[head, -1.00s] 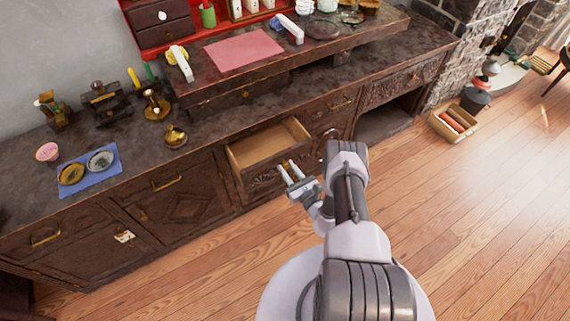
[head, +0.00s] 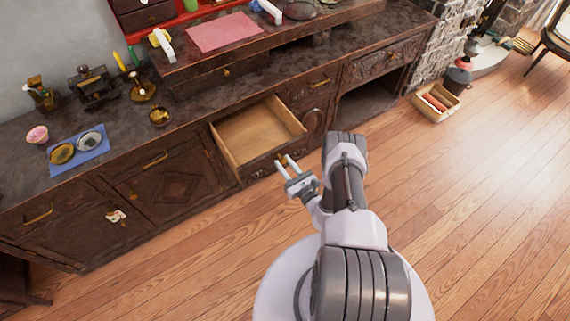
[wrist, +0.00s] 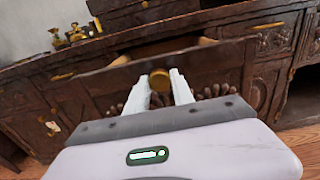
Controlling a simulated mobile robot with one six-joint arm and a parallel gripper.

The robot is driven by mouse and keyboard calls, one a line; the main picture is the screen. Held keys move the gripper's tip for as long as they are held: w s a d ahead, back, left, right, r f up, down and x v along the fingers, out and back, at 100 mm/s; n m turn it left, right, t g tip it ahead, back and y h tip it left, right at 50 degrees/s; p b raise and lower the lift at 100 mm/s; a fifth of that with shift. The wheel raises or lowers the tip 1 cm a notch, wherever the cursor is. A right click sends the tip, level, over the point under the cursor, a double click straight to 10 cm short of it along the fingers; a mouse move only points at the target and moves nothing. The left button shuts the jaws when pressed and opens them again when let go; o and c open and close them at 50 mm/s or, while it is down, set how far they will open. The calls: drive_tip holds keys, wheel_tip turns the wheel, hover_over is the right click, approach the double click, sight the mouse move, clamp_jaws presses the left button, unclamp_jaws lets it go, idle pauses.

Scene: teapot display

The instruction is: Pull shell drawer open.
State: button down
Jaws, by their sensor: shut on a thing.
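The shell drawer (head: 256,134) is pulled well out of the dark wood cabinet, and its pale, empty inside shows in the head view. Its dark carved front (wrist: 105,84) faces me in the wrist view. A round brass knob (wrist: 159,80) on that front sits between the fingertips. My gripper (head: 286,161) is at the drawer front, and in the wrist view my gripper (wrist: 160,86) is shut on the knob. Part of the carving is hidden behind the fingers and the gripper body.
The counter (head: 205,112) holds a blue mat (head: 94,156) with dishes, a pink bowl (head: 37,135) and brass pieces. A pink mat (head: 222,32) lies on the raised shelf. A crate (head: 436,103) stands on the floor at right. The wood floor before the cabinet is clear.

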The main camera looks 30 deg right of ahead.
drive_tip(key=c, duration=1.1)
unclamp_jaws()
drive_tip(key=s+p, duration=0.1)
drive_tip(key=s, duration=0.4)
drive_tip(key=s+p, duration=0.2)
drive_tip(key=s, duration=0.4)
drive_tip(key=s+p, duration=0.2)
drive_tip(key=s, duration=0.4)
drive_tip(key=shift+s+d, duration=0.2)
drive_tip(key=shift+d, duration=0.1)
